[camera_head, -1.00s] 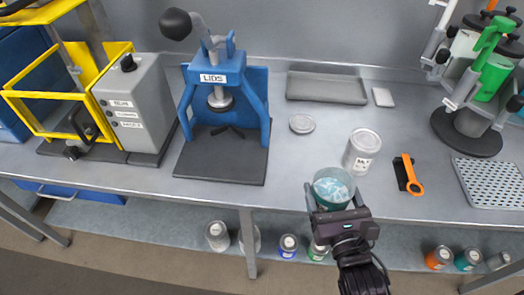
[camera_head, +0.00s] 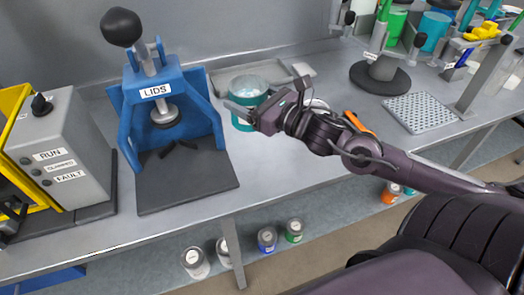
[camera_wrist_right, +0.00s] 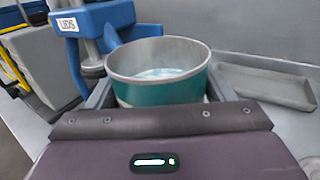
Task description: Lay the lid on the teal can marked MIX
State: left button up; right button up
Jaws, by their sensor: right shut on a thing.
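The teal can (camera_head: 246,100) is open at the top, upright, with pale bluish contents inside. It also shows close up in the right wrist view (camera_wrist_right: 160,90). My right gripper (camera_head: 243,112) is shut on it, one finger along each side. Whether the can is clear of the bench I cannot tell. A white label patch shows low on it, too hidden to read. No loose lid shows now; the place where a grey disc lay earlier is behind the can and gripper. My left gripper is not in view.
The blue LIDS press (camera_head: 160,105) stands left of the can on a dark base (camera_head: 190,185). A grey tray (camera_head: 222,78) lies behind. A pale can (camera_head: 319,103) and orange tool (camera_head: 357,122) are partly behind my right arm. A perforated plate (camera_head: 420,113) lies right.

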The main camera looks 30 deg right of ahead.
jog(key=w+d+r+b, duration=0.1)
jog(key=w+d+r, duration=0.1)
jog(key=d+r, duration=0.3)
notch_tip(320, 180, down, 19)
jog(key=shift+a+f, duration=0.1)
jog(key=shift+f, duration=0.1)
dwell(0.3)
jog(key=shift+f, duration=0.15)
jog(key=o, duration=1.4)
